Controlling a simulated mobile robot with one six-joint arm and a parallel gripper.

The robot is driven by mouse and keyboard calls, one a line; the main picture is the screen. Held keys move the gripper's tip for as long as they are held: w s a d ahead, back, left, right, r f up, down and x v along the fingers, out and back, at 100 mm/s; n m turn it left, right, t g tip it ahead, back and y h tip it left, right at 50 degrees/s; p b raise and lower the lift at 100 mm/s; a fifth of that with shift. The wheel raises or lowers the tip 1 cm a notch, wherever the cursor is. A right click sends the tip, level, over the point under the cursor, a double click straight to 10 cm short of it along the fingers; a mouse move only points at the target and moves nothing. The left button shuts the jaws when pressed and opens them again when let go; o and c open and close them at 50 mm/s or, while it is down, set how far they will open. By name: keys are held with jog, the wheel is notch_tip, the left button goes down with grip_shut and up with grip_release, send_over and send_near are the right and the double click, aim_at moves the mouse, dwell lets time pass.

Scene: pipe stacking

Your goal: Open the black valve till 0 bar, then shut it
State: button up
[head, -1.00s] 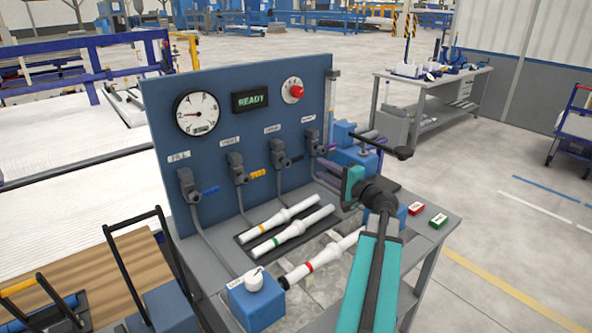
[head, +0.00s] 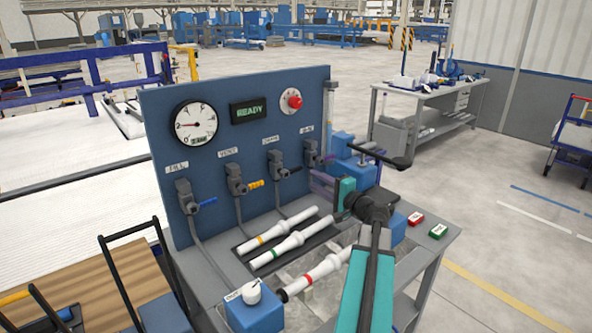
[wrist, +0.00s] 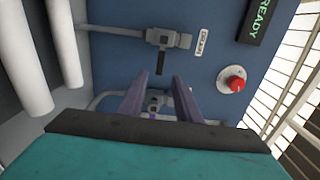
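The black valve (head: 276,164) is on the blue panel, third from the left, under a label reading DRAIN. Its short black handle (head: 291,171) points out to the right in the head view. In the wrist view the black handle (wrist: 160,63) lies ahead of the fingertips, about in line with the gap. My gripper (head: 322,184) is open and empty, to the right of and below the black valve, apart from it. Its two purple-grey fingers (wrist: 160,88) are spread in the wrist view.
Blue-handled (head: 206,202), yellow-handled (head: 255,184) and purple-handled (head: 326,158) valves flank the black one. A READY display (head: 249,111) and red knob (head: 295,101) are above.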

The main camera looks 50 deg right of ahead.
aim_at(298, 170)
jog(key=w, duration=0.3)
jog(key=w+d+p, duration=0.1)
jog(key=w, duration=0.3)
jog(key=w+p, duration=0.1)
jog(key=w, duration=0.3)
jog(key=shift+w+d, duration=0.15)
grip_shut()
